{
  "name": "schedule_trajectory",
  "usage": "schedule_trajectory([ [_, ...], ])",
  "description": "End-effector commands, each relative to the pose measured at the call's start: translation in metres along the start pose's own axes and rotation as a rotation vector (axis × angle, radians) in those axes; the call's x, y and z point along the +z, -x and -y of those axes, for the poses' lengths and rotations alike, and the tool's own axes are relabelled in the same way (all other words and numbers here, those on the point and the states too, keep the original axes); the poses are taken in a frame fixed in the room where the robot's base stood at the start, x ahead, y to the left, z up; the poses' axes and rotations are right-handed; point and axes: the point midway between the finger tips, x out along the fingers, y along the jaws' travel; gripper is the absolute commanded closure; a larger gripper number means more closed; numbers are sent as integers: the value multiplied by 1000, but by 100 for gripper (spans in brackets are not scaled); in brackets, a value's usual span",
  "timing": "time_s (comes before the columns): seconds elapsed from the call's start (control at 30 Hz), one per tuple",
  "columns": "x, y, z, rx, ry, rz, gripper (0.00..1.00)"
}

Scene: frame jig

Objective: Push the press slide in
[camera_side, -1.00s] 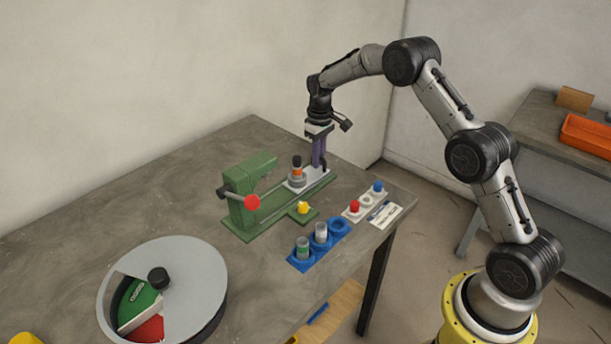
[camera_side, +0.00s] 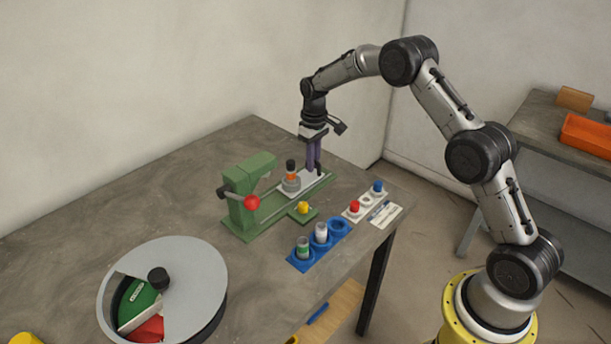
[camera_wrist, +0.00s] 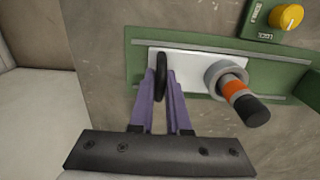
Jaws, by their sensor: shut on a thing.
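The press slide is a white plate (camera_side: 305,184) on the rail of the green press (camera_side: 252,180), outside the press head. A grey holder (camera_side: 291,184) on it carries an upright part with an orange band and black top (camera_side: 291,167). My gripper (camera_side: 314,170) is at the slide's outer end, pointing down. In the wrist view its purple fingers (camera_wrist: 162,88) are shut on the black slide handle (camera_wrist: 161,80), with the white plate (camera_wrist: 190,66) just beyond. The fingers partly hide the handle in the side view.
A red-knobbed lever (camera_side: 252,202) sticks out from the press. In front are a blue rack (camera_side: 309,256) with cylinders and a white strip (camera_side: 366,201) with red and blue pieces. A round grey container (camera_side: 195,270) stands front left.

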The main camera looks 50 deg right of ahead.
Motion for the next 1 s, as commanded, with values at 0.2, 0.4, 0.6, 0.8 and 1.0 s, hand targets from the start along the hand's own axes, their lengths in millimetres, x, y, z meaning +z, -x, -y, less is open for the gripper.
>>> schedule_trajectory([
  [0.2,-1,1,12,0,1,-2,100],
  [0.4,-1,2,24,0,2,-3,100],
  [0.6,-1,1,34,0,1,-3,100],
  [0.8,0,1,45,0,1,-2,100],
  [1.0,0,1,56,0,2,-2,100],
])
